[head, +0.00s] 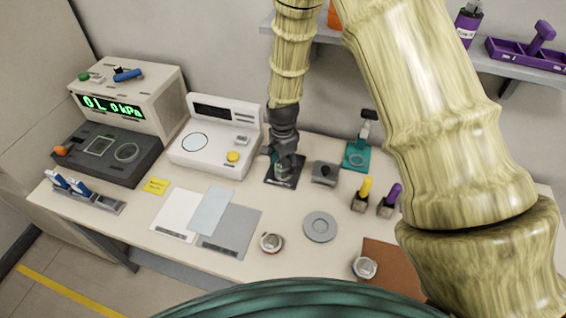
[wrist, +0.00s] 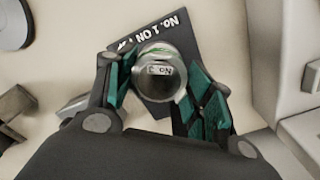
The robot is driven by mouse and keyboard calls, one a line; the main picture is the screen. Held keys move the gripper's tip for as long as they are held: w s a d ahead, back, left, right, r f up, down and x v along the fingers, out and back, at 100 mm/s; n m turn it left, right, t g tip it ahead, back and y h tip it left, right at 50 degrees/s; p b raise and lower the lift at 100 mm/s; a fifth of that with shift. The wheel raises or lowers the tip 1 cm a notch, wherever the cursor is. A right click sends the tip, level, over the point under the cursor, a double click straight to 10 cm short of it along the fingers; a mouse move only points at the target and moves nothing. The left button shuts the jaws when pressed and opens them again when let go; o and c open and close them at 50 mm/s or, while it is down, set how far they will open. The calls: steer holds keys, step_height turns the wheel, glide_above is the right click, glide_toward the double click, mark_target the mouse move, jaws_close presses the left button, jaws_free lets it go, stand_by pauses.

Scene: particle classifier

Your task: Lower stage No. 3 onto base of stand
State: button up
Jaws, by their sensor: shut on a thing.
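My gripper (head: 283,166) is low over a dark plate (head: 296,180) at the back middle of the bench. It is shut on a round silver stage (wrist: 158,66), with teal finger pads on either side. The stage bears an upside-down label that seems to read No. 3. The dark plate (wrist: 187,42) lies beneath it, with white print including No. 1. The stage covers part of the plate, and I cannot tell whether they touch. In the head view my fingers mostly hide the stage.
A white balance-like instrument (head: 215,140) stands left of my gripper. A grey block (head: 325,173) and a teal stand (head: 356,157) are to the right. Two round metal pieces (head: 271,242) (head: 365,267) and a grey disc (head: 319,227) lie in front.

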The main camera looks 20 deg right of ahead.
steer(key=shift+f, duration=0.4)
stand_by(0.4)
steer(key=o, duration=1.2)
step_height(320, 180, up, 12)
